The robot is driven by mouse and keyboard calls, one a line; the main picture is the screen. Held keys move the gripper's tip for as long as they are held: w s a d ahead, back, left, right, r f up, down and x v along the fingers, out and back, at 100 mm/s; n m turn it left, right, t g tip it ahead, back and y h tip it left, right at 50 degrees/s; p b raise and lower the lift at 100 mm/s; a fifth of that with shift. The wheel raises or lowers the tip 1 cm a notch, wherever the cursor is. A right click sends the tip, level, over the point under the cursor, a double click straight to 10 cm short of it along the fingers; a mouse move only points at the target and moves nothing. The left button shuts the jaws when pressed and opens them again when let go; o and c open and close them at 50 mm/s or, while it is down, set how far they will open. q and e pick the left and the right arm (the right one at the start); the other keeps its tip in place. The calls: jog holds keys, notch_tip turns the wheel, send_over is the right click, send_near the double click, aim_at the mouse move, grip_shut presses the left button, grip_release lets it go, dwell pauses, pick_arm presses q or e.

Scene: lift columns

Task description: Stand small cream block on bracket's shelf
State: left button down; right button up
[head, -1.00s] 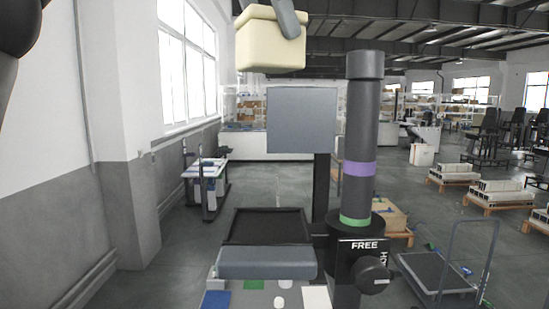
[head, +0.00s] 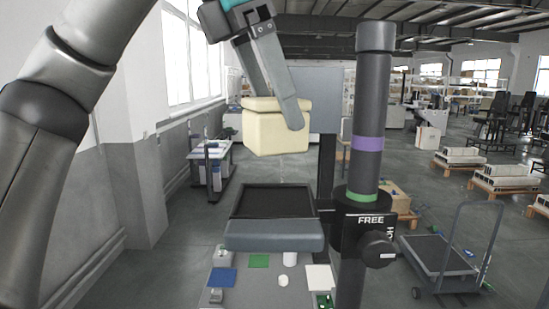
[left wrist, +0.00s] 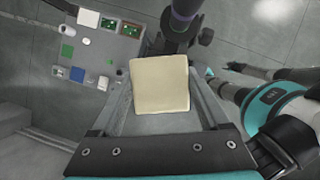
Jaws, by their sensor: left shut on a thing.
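The small cream block (head: 266,132) is in the air above the bracket's shelf (head: 272,202), with a visible gap below it. It also shows in the left wrist view (left wrist: 160,83). My left gripper (head: 287,117) comes down from above and is shut on the block. The shelf is dark, flat and bare, with a thick grey front edge. It joins a collar marked FREE (head: 362,232) on the dark column (head: 368,120). My right gripper is not in the head view.
A black knob (head: 377,250) sticks out of the collar. A grey panel (head: 323,95) stands behind the block. Below the shelf, a grey table carries a blue square (head: 222,277), a green square (head: 259,261) and a white cylinder (head: 290,258). A cart (head: 440,260) stands right.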

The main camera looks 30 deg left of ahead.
aim_at(272, 151)
pick_arm(q)
jog(key=shift+f+b, duration=1.25)
jog(key=shift+f, duration=2.1)
jog(key=shift+f, duration=0.1)
grip_release()
jog(key=shift+s+a+r, duration=0.1)
jog(key=shift+a+r, duration=0.05)
jog(key=shift+r, duration=0.35)
jog(key=p+v, duration=0.3)
jog(key=v, duration=0.2)
jog(key=shift+r, duration=0.25)
jog(key=shift+v, duration=2.8)
